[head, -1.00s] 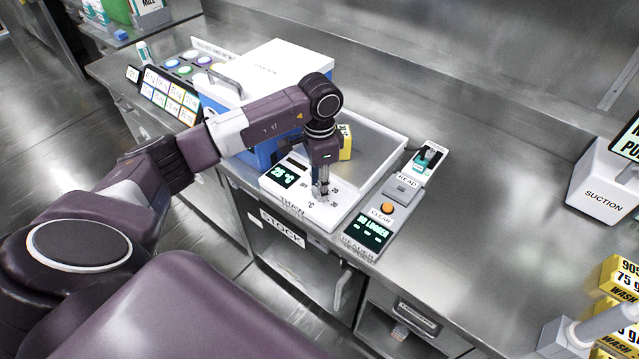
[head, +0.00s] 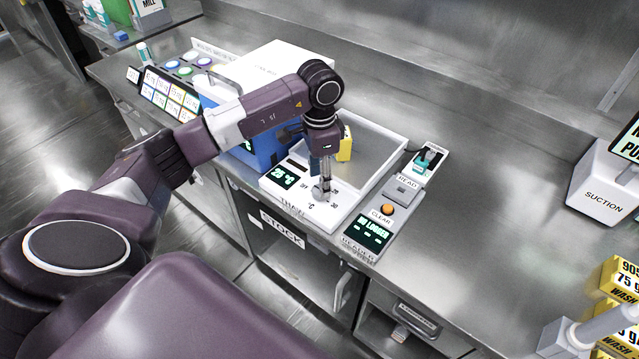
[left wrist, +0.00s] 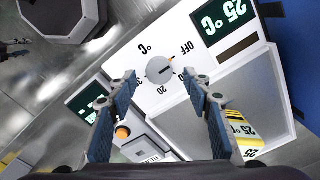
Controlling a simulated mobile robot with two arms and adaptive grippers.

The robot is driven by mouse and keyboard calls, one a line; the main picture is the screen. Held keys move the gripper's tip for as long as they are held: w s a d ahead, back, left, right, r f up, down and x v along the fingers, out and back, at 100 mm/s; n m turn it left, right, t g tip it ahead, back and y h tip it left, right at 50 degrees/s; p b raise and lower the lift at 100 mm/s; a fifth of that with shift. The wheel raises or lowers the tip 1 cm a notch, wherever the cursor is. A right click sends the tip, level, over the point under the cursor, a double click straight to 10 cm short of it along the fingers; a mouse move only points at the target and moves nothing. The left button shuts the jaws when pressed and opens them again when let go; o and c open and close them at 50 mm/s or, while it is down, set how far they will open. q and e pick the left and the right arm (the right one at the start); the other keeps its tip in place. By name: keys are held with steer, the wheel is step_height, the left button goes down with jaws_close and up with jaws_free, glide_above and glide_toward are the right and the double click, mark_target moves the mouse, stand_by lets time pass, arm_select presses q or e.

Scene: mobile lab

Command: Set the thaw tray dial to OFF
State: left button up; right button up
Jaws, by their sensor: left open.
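The thaw tray (head: 352,212) is a white unit with a recessed metal plate and a lit 25 °C display (head: 285,176). Its round grey dial (left wrist: 159,70) shows in the left wrist view, with OFF to its upper right and 20 and 30 below it. A mark on the dial lies on its right side; I cannot tell its exact setting. My left gripper (left wrist: 160,78) is open and empty, its fingers on either side of the dial. In the head view the gripper (head: 322,188) is above the dial and partly hides it.
A yellow pack (head: 345,146) lies on the tray plate. A reader (head: 375,232) with an orange button (head: 387,209) stands to the right. A blue and white box (head: 275,68) is behind my arm. Bare counter (head: 480,200) lies further right.

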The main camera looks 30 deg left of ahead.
arm_select(q)
step_height(320, 180, up, 9)
steer(key=shift+r, duration=0.15)
stand_by(0.5)
